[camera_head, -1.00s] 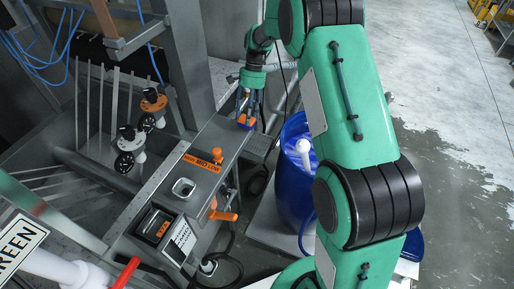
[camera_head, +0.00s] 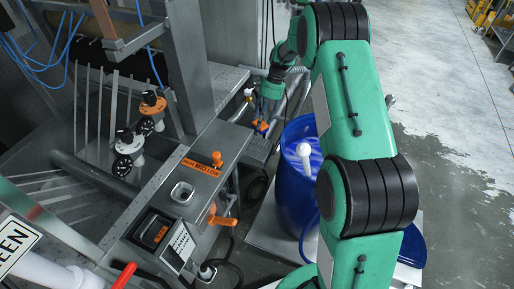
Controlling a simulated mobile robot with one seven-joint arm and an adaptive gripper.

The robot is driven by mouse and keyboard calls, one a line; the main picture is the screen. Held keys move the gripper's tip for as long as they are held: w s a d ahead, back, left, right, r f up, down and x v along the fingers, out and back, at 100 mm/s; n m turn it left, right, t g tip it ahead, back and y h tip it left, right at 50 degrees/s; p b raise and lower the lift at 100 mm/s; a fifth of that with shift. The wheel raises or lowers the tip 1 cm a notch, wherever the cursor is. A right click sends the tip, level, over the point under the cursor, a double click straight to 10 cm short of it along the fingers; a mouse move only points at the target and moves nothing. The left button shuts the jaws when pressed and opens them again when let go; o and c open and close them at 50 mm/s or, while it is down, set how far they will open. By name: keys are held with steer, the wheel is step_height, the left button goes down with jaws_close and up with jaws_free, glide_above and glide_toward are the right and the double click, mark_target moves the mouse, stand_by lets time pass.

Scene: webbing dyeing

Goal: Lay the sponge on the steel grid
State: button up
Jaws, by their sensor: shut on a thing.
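My gripper (camera_head: 264,117) is at the far end of my green arm, near the top middle, pointing down. It is shut on a small orange and blue piece, which I take to be the sponge (camera_head: 262,127); it is small and partly covered by the fingers.
A blue barrel (camera_head: 292,190) with a white-handled tool (camera_head: 304,158) stands right of the grid, close to my arm. The steel console (camera_head: 178,212) has orange knobs and levers on its right side. Hoses hang behind the gripper. Open floor (camera_head: 450,110) lies at the right.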

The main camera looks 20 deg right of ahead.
steer(key=d+f+m, duration=0.2)
steer(key=s+d+f+m+t, duration=0.1)
steer(key=d+f, duration=0.1)
steer(key=s+d+f+m+t+p, duration=0.1)
steer(key=d+f+m, duration=0.1)
steer(key=shift+d+f+m, duration=0.15)
steer(key=shift+d+m, duration=0.15)
steer(key=shift+d, duration=0.1)
steer(key=s+d+f+m+t, duration=0.2)
steer(key=s+d+f+m, duration=0.3)
steer(key=d+f+m, duration=0.2)
steer(key=shift+d+t+h+p, duration=0.4)
steer(key=shift+d, duration=0.6)
steer(key=shift+s+f, duration=0.1)
steer(key=shift+a, duration=0.1)
steer(key=w+a, duration=0.4)
steer(key=w+a+f, duration=0.1)
steer(key=w+a, duration=0.4)
steer(key=w+a+f+b, duration=0.1)
steer(key=w+a, duration=0.3)
steer(key=shift+w+a+f, duration=0.2)
steer(key=shift+w+f, duration=0.05)
steer(key=shift+w, duration=0.05)
steer(key=shift+f, duration=0.25)
steer(key=shift+f, duration=0.1)
